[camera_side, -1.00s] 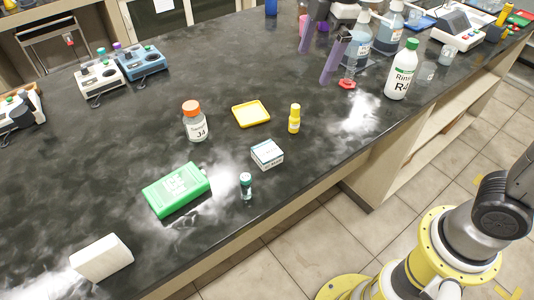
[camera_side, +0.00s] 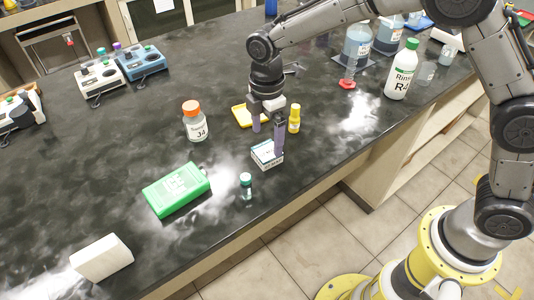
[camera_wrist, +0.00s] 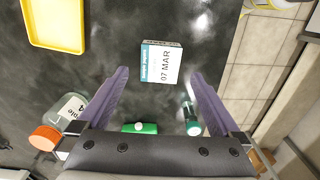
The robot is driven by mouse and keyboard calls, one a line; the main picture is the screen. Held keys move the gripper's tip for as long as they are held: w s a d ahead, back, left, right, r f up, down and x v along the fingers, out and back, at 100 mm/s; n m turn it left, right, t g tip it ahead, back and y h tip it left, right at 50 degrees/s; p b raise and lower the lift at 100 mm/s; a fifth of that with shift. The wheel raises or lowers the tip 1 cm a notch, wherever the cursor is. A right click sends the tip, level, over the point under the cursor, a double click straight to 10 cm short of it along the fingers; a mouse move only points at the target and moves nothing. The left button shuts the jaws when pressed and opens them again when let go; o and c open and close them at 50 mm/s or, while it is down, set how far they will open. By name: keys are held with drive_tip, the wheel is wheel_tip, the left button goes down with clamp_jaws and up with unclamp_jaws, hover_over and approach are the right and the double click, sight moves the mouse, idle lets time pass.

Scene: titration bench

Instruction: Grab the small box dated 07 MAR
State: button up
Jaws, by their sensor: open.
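The small white box (camera_wrist: 160,64) with a teal edge lies on the black bench, its label reading 07 MAR in the wrist view. In the side view the box (camera_side: 266,157) sits near the bench's front edge, partly hidden by one finger. My gripper (camera_side: 267,142) points down over the box, fingers spread. In the wrist view my gripper (camera_wrist: 160,72) has its two purple fingers wide apart, with the box ahead between their tips. No contact with the box is clear.
A yellow bottle (camera_side: 294,119), a yellow tray (camera_side: 240,116) and an orange-capped bottle (camera_side: 195,122) are behind. Bench space left of the box is clear.

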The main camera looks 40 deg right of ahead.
sight(267, 150)
drive_tip(key=shift+f, duration=2.85)
drive_tip(key=c, duration=1.3)
